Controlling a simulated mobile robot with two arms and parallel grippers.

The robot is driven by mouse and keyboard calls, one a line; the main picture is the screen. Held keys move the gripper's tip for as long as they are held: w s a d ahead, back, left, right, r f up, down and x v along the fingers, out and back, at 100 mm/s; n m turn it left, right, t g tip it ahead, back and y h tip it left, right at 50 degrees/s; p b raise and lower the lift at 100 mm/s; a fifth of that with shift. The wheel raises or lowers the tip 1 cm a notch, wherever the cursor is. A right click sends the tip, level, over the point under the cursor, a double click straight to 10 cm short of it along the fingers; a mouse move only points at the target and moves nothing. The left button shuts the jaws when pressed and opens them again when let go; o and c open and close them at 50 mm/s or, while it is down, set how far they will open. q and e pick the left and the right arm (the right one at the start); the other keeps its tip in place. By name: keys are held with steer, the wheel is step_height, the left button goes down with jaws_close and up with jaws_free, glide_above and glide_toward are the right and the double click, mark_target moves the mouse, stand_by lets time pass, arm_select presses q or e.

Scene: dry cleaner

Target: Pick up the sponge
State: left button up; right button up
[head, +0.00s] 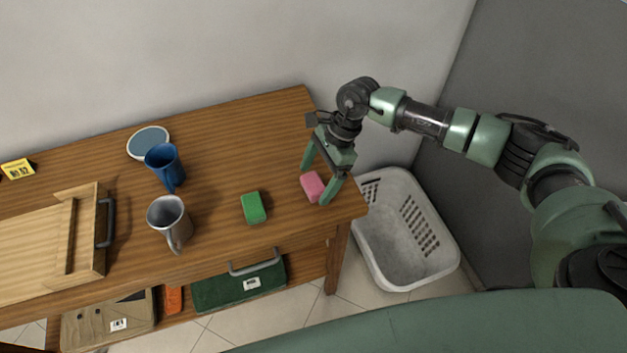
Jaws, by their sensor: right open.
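A pink block (312,187) that looks like a sponge lies on the wooden table near its right end. A green block (254,207) of similar size, with a darker side, lies to its left; I cannot tell for sure which of the two is the sponge. My right gripper (317,184) is open, pointing down at the pink block, with one finger on its far left side and the other on its near right side. I cannot tell whether the fingers touch it. My left gripper is not in view.
A grey mug (168,219), a blue mug (163,165) and a round blue-grey dish (148,142) stand left on the table (225,160). A wooden tray (35,250) with a handle lies at far left. A white laundry basket (400,230) stands on the floor right of the table.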

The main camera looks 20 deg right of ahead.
mark_target(313, 182)
steer(key=shift+x, duration=0.95)
steer(key=shift+r, duration=0.1)
steer(key=c, duration=1.4)
step_height(313, 182, up, 20)
steer(key=b, duration=0.5)
